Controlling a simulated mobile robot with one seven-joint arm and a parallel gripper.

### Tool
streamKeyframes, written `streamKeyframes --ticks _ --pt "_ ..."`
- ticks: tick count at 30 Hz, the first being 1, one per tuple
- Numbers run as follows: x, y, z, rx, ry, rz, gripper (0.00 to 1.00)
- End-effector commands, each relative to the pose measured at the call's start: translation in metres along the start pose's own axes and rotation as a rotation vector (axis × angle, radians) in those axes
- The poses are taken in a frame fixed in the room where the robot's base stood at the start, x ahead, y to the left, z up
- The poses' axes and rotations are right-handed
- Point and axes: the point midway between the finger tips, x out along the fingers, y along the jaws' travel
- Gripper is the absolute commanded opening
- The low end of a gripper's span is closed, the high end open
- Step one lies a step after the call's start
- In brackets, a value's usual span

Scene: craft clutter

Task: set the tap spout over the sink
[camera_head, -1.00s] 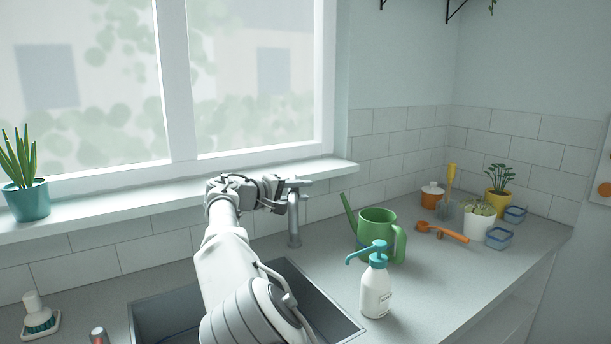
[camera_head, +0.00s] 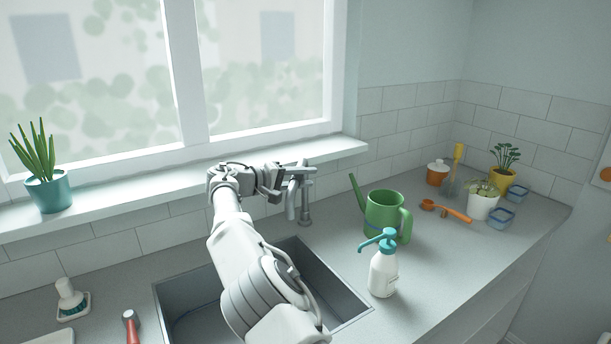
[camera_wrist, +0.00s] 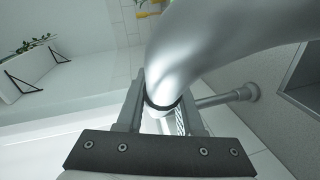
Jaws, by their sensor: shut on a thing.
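The grey tap (camera_head: 306,205) stands on the counter behind the sink's right back corner. Its curved silver spout (camera_wrist: 200,45) fills the upper middle of the wrist view. In the head view the spout's downward end (camera_head: 290,203) shows just left of the tap column. My gripper (camera_head: 278,186) is shut on the spout; in the wrist view both fingers (camera_wrist: 162,108) straddle it. The dark grey sink (camera_head: 325,280) lies in front, partly hidden by my arm. I cannot tell whether the spout's end is above the sink opening.
A green watering can (camera_head: 382,215) and a white pump bottle (camera_head: 382,276) stand right of the sink. A soap brush (camera_head: 71,298) and a red-handled tool (camera_head: 131,325) lie to the left. The window sill (camera_head: 110,205) runs behind my arm.

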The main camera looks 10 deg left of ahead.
Motion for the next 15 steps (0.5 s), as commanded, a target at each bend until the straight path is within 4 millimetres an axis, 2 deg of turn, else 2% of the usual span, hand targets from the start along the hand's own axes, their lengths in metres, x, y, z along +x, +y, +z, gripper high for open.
streamKeyframes --ticks 6,7,12,15 --pt "0.0013 -0.0004 0.0008 0.0 -0.003 0.0 0.0" --pt "0.0013 -0.0004 0.0008 0.0 -0.003 0.0 0.38" --pt "0.0009 -0.0003 0.0006 0.0 -0.002 0.0 0.66" --pt "0.0007 -0.0003 0.0004 0.0 -0.001 0.0 0.66"
